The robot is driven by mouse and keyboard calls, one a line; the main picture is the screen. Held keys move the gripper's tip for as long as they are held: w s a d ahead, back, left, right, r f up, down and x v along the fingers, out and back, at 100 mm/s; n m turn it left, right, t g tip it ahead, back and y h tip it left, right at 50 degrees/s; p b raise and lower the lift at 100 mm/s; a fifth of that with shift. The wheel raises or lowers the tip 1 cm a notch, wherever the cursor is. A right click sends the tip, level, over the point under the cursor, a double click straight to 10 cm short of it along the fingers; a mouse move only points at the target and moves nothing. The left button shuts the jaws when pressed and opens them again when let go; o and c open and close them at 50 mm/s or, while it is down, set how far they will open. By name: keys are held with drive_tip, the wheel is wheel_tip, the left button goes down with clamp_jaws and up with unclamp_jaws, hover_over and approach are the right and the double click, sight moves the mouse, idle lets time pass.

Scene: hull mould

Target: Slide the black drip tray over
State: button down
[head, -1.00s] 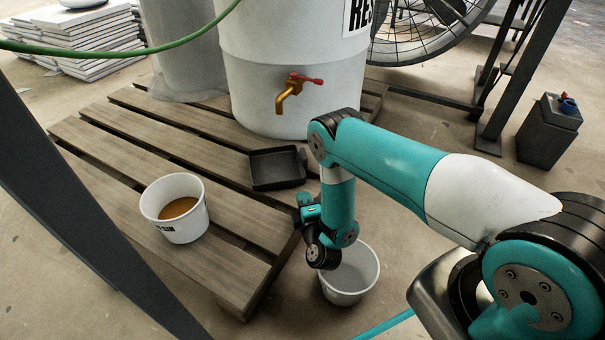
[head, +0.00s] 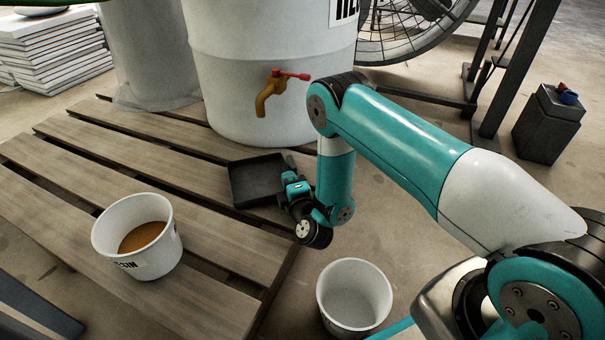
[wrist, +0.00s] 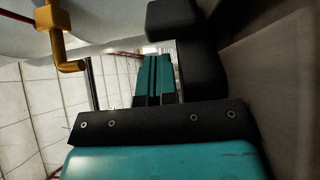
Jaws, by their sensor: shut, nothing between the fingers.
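The black drip tray (head: 257,186) is a shallow square pan lying on the wooden pallet in front of the white barrel, below its brass tap. My gripper (head: 289,168) is at the tray's right edge, partly covering that side. Its fingers are shut and empty. In the wrist view the teal fingers (wrist: 154,80) lie together, with a black shape that looks like the tray (wrist: 203,70) close beside them. I cannot tell whether they touch it.
The brass tap with red handle (head: 267,92) juts from the barrel (head: 250,55) above the tray. A white bucket of brown liquid (head: 120,248) stands on the pallet (head: 205,240). An empty white bucket (head: 354,290) stands on the floor right of the pallet.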

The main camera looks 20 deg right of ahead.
drive_tip(key=shift+w+d, duration=0.3)
drive_tip(key=shift+d, duration=0.05)
drive_tip(key=shift+d+r, duration=0.1)
drive_tip(key=shift+d, duration=0.1)
drive_tip(key=w+d+p, duration=0.2)
drive_tip(key=shift+w+d, duration=0.3)
drive_tip(key=shift+d, duration=0.05)
drive_tip(key=shift+w+d, duration=0.15)
